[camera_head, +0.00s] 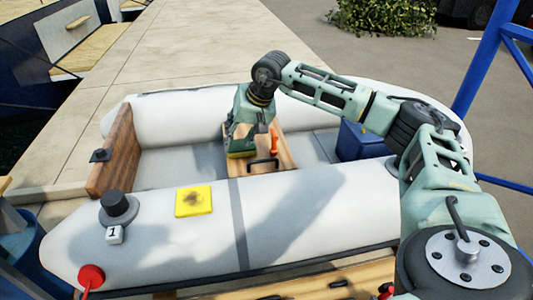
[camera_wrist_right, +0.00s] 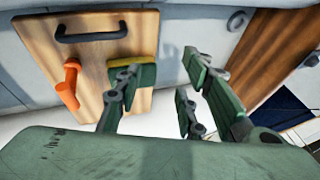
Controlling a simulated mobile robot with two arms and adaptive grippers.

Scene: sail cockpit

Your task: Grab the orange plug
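The orange plug (camera_head: 274,141) lies on a wooden board inside the grey inflatable boat. In the right wrist view the orange plug (camera_wrist_right: 69,86) shows at the left, below a black handle. My right gripper (camera_head: 238,143) is over the board, just left of the plug in the head view. In the right wrist view my right gripper (camera_wrist_right: 165,88) has its fingers spread with nothing between them, and the plug is outside them to the left. The fingers do not appear to touch the plug. My left gripper is not in view.
The wooden board (camera_wrist_right: 140,27) carries a black handle (camera_wrist_right: 106,26) and a yellow-green block (camera_wrist_right: 143,72) close to one finger. A blue box (camera_head: 357,141) stands to the right. The boat's near tube (camera_head: 300,205) bears a yellow patch (camera_head: 194,201).

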